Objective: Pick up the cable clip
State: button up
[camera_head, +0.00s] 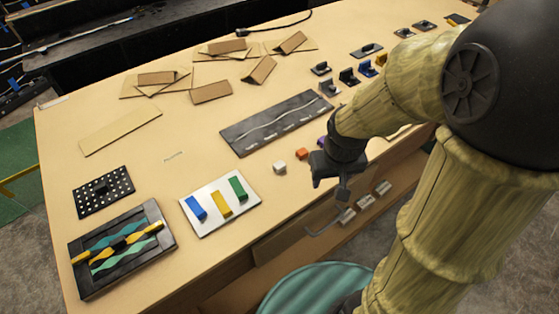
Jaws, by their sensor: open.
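No single piece can be made out for certain as the cable clip. A white block (280,167) and an orange block (302,153) lie nearer, just left of my gripper. My gripper (343,190) is open and points down by the table's front edge, apart from these pieces. My arm hides part of the table's right side.
A dark panel with a wavy white line (277,122) lies mid-table. A white tray (211,222) with coloured blocks, a black framed board (105,285) and a dotted black plate (117,178) are at the left. Cardboard pieces (211,92) lie behind. Bare table (160,190) shows between them.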

jog(key=w+a+r+n+g+p, duration=0.2)
jog(key=w+a+r+n+p, duration=0.3)
jog(key=w+a+r+p, duration=0.5)
jog(key=shift+w+a+r+n+p, duration=0.15)
jog(key=shift+a+r+n+p, duration=0.25)
jog(key=shift+a+r+p, duration=0.65)
jog(key=shift+d+f, duration=0.15)
jog(key=shift+f, duration=0.2)
jog(key=p, duration=0.3)
send_over(278, 164)
notch_tip(278, 164, down, 12)
jog(key=shift+f, duration=0.1)
jog(key=shift+d, duration=0.1)
jog(key=shift+f+p, duration=1)
jog(key=shift+f, duration=1.55)
